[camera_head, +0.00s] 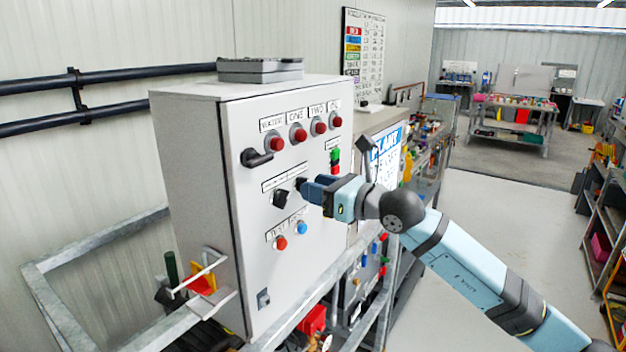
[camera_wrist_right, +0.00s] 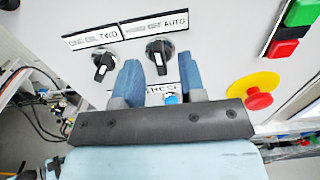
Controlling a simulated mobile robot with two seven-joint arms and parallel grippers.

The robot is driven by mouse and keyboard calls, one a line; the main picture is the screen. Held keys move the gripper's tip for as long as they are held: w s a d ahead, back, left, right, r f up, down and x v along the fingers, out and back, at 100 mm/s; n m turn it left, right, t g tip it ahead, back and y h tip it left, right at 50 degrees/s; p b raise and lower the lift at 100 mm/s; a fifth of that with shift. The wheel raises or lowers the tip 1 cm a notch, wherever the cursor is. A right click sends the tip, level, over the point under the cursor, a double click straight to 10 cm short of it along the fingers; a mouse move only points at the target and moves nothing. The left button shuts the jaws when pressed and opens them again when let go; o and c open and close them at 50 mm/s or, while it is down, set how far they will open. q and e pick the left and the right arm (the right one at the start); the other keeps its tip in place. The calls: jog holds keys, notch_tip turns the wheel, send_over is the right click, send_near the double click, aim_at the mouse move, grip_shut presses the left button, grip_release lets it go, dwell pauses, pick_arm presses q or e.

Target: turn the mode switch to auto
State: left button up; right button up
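The mode switch (camera_wrist_right: 160,48) is a black rotary knob with a white mark, on the grey panel below a label (camera_wrist_right: 155,24) ending in "AUTO". Its handle stands close to upright in the wrist view. In the head view the knob (camera_head: 299,183) is mostly hidden behind my right gripper (camera_head: 309,189). My right gripper (camera_wrist_right: 161,68) is open, its two blue fingers apart, with the knob seen between the fingertips. I cannot tell whether either finger touches it. My left gripper is not in view.
A second black knob (camera_wrist_right: 103,64) sits just left of the switch. A red mushroom button on a yellow disc (camera_wrist_right: 254,96) and green (camera_wrist_right: 303,12) and red (camera_wrist_right: 282,48) buttons lie to the right. A blue button (camera_wrist_right: 171,99) is below. Metal rails (camera_head: 100,240) surround the cabinet (camera_head: 195,150).

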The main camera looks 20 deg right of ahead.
jog(key=shift+w+a, duration=0.4)
jog(key=shift+w, duration=0.05)
grip_shut()
